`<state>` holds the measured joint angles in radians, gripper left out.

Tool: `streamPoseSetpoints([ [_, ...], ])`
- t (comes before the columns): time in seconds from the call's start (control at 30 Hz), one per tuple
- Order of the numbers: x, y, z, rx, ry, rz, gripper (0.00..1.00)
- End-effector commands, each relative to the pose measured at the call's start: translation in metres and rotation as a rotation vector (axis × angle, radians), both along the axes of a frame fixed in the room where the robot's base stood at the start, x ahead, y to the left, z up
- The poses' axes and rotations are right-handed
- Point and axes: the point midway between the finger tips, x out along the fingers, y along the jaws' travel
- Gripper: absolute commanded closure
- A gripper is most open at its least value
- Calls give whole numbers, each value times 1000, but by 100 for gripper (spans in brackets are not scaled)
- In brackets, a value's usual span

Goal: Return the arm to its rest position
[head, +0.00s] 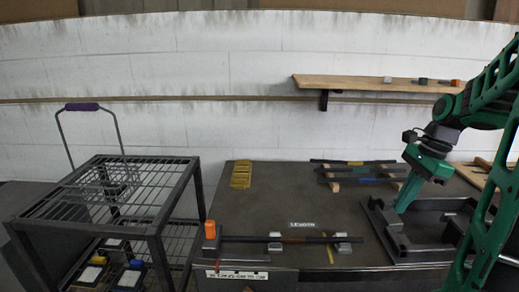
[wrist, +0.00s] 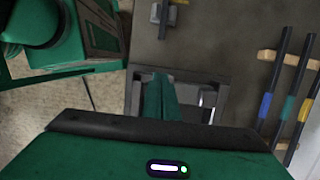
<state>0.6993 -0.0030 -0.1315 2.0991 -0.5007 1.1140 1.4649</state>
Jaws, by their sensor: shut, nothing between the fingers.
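My gripper (head: 402,207) is at the end of my green arm on the right side of the head view. Its fingers are shut with nothing between them and point down over the dark metal frame (head: 392,241) on the right part of the bench. In the wrist view my gripper (wrist: 162,118) shows as closed green fingers in front of the same frame (wrist: 135,98). I cannot tell whether the fingertips touch the frame.
The dark bench (head: 260,199) holds a rod (head: 285,239) on grey blocks, an orange-topped piece (head: 210,229), yellow pieces (head: 241,174) and several rods on wooden supports (head: 391,183). A wire cart (head: 110,188) stands left. A wooden shelf (head: 345,82) is on the wall.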

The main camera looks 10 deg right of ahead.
Motion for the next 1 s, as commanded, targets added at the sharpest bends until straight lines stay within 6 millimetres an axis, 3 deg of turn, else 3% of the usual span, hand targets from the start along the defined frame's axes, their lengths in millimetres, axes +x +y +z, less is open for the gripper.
streamPoseSetpoints([
  [0.27, -23, 31, 0, -61, -37, 235, 100],
  [0.6, -100, 83, -16, -179, -88, 843, 100],
  [0.8, -141, 95, -30, -217, -96, 1142, 100],
  [1.0, -161, 98, -38, -228, -94, 1279, 100],
])
